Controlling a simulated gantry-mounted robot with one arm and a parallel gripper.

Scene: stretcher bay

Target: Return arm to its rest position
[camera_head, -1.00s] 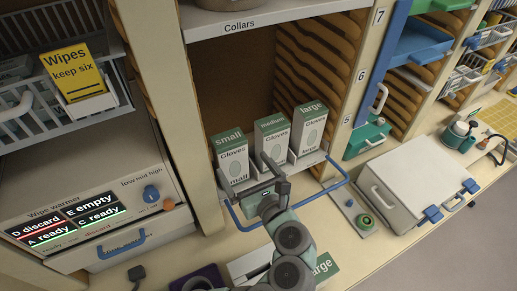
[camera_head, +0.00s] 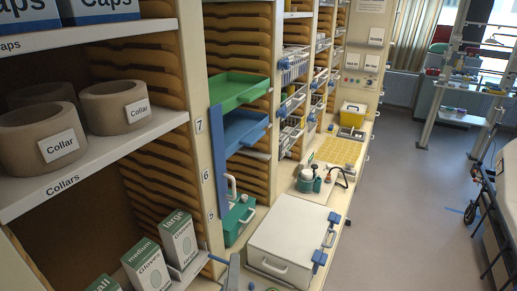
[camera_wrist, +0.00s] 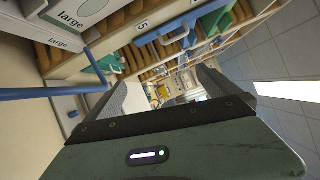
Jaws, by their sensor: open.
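My gripper shows in the wrist view (camera_wrist: 165,98), with its two grey fingers apart and nothing between them. Past the fingers lie the shelves and the counter, seen sideways. In the head view my gripper is out of the picture. The glove boxes stand in a row at the lower left of the head view: large (camera_head: 178,238), medium (camera_head: 147,266) and a cut-off small one (camera_head: 103,285). In the wrist view the large box (camera_wrist: 75,14) is at the upper left, beside the blue rail (camera_wrist: 50,92), apart from my gripper.
A white case (camera_head: 292,235) with blue latches stands on the counter. A teal box (camera_head: 238,222) sits behind it, below green (camera_head: 240,90) and blue (camera_head: 243,132) trays. Collars (camera_head: 42,138) fill the left shelf. The floor (camera_head: 400,210) at the right is open, with a stretcher at its edge.

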